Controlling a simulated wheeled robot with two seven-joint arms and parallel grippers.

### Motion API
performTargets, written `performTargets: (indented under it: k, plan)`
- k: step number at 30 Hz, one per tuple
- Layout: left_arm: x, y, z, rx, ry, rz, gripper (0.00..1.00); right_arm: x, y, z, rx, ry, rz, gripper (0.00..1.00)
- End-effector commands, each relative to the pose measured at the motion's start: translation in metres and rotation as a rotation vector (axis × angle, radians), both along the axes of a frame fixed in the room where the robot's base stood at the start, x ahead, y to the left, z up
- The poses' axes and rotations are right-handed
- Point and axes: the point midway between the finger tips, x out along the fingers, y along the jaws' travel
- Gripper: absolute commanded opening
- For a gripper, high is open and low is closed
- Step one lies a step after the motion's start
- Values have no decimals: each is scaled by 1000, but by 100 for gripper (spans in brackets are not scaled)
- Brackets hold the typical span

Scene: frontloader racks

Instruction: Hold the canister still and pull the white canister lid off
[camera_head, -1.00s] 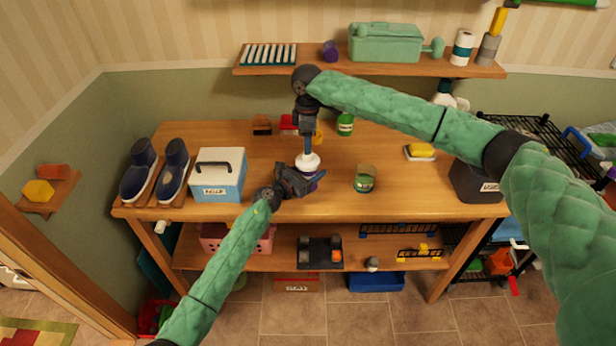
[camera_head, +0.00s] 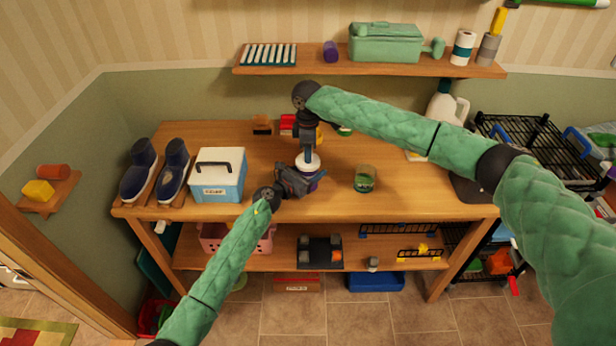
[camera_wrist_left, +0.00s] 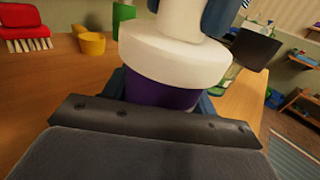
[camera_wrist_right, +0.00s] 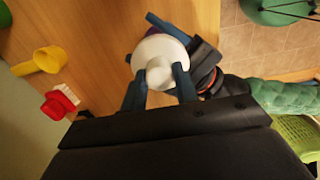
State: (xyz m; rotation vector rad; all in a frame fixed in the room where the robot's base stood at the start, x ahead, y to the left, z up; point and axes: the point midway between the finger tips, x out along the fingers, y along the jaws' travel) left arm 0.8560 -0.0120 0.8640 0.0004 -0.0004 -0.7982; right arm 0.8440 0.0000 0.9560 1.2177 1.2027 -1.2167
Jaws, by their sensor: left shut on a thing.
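The purple canister (camera_wrist_left: 165,93) stands upright on the wooden workbench, its body mostly hidden by my left gripper (camera_head: 300,182). My left gripper is shut on the canister body from the front. The white canister lid (camera_wrist_left: 175,58) sits on top; it also shows in the head view (camera_head: 307,163) and the right wrist view (camera_wrist_right: 160,45). My right gripper (camera_head: 308,154) points down from above. In the right wrist view, its blue fingers (camera_wrist_right: 158,74) are apart, one on each side of the lid's round knob. I cannot tell whether they touch it.
A blue and white box (camera_head: 218,178) and dark shoes (camera_head: 172,170) stand at the bench's left. A green jar (camera_head: 365,180) is right of the canister. A yellow cup (camera_wrist_right: 48,58) and red brush (camera_wrist_right: 58,104) lie behind it. A shelf (camera_head: 390,68) hangs above.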

Motion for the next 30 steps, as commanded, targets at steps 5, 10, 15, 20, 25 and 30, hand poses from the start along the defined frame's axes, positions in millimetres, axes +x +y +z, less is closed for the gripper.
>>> performTargets:
  k: [5,10,15,20,25,30]
  plan:
    - [-1,1,-5,2,5,0,21,0,0,0,0,1,1,0]
    - [-1,1,-5,2,5,1,21,-1,0,2,0,1,1,0]
    - [-1,1,-5,3,6,1,21,-1,1,4,1,1,1,0]
    - [-1,1,-5,3,6,1,21,-1,1,6,1,1,2,0]
    - [-1,1,-5,3,6,1,21,-1,1,8,1,1,2,0]
    - [-1,1,-5,3,6,1,21,-1,1,10,1,1,2,0]
